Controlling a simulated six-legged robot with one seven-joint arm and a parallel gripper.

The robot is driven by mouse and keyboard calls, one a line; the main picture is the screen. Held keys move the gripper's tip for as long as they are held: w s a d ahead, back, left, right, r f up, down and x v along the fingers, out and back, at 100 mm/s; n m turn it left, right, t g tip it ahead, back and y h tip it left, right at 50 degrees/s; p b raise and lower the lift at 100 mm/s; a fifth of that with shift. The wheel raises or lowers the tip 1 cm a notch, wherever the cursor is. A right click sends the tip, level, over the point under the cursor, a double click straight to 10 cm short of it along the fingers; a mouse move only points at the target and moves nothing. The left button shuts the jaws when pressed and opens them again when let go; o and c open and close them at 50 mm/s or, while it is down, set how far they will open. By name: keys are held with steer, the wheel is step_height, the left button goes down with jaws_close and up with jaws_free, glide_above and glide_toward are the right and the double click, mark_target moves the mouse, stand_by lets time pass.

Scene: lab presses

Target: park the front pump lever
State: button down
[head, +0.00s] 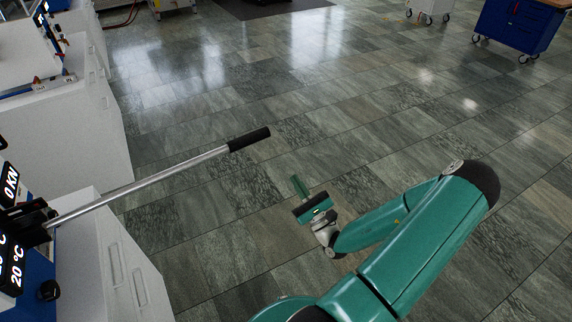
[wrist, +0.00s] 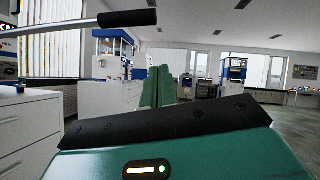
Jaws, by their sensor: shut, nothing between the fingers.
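The pump lever (head: 150,182) is a long silver rod with a black grip (head: 250,139). It runs up and to the right from a black pivot (head: 35,222) on the press at the left edge. My gripper (head: 300,186) has green fingers, shut and empty. It is to the right of the grip and lower in the head view, apart from it. In the wrist view the lever's black grip (wrist: 128,18) crosses the upper left, above and left of my shut fingertips (wrist: 157,85).
A white cabinet (head: 125,268) stands under the near press, with another white cabinet (head: 85,130) behind it. A blue wheeled cart (head: 515,25) is far off at the upper right. The tiled floor (head: 330,90) between is clear.

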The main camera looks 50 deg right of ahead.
steer(key=s+a+r+x, duration=0.1)
steer(key=r+x, duration=0.1)
steer(key=x, duration=1)
steer(key=shift+r, duration=0.2)
steer(key=shift+s+a, duration=0.1)
steer(key=shift+r, duration=0.1)
